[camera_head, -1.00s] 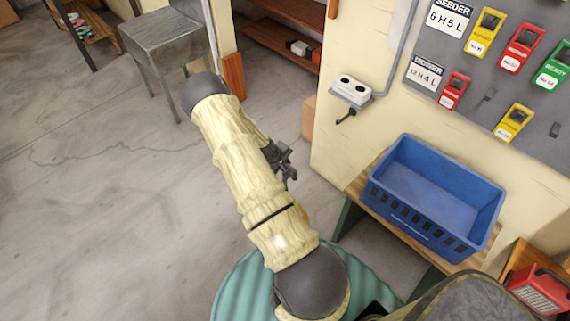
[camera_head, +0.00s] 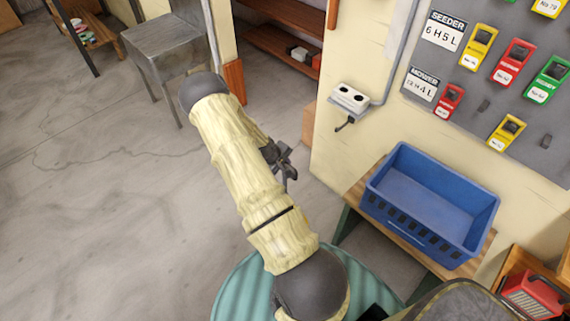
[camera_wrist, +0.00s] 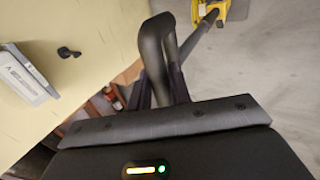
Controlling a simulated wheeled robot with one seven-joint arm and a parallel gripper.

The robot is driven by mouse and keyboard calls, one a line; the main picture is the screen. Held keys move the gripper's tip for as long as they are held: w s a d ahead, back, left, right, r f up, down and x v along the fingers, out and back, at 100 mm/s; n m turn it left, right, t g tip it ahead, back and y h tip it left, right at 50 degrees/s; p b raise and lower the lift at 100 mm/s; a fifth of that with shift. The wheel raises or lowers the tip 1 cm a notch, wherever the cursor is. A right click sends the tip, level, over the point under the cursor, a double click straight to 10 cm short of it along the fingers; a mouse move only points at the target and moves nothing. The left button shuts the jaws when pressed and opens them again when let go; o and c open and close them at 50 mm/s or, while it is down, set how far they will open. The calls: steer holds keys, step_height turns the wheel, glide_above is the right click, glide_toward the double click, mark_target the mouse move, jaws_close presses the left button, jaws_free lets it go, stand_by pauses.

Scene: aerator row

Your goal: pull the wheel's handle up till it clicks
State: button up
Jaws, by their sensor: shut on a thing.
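My gripper (camera_wrist: 159,80) shows in the wrist view with its two dark fingers shut on a thick dark grey handle (camera_wrist: 154,42). The handle bends over at its top, and a dark rod (camera_wrist: 195,38) runs from beside it to a yellow part (camera_wrist: 208,14) near the top edge. The held stretch is partly hidden between the fingers. In the head view my gripper (camera_head: 283,162) is small, beside the pale-sleeved arm, which hides much of what is below it. No wheel can be made out clearly in either view.
A blue crate (camera_head: 385,205) stands on a wooden bench at the right, below a grey board (camera_head: 520,60) with coloured tags. A white socket box (camera_head: 350,97) sits on the wall. Open concrete floor lies left.

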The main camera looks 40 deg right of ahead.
steer(key=shift+r+p, duration=2.1)
steer(key=shift+r, duration=1.15)
steer(key=o, duration=0.5)
steer(key=shift+r, duration=0.1)
steer(key=shift+c, duration=0.2)
steer(key=o, duration=0.5)
steer(key=p+v, duration=0.6)
steer(key=v, duration=0.2)
steer(key=shift+a+r, duration=0.25)
steer(key=shift+r, duration=0.05)
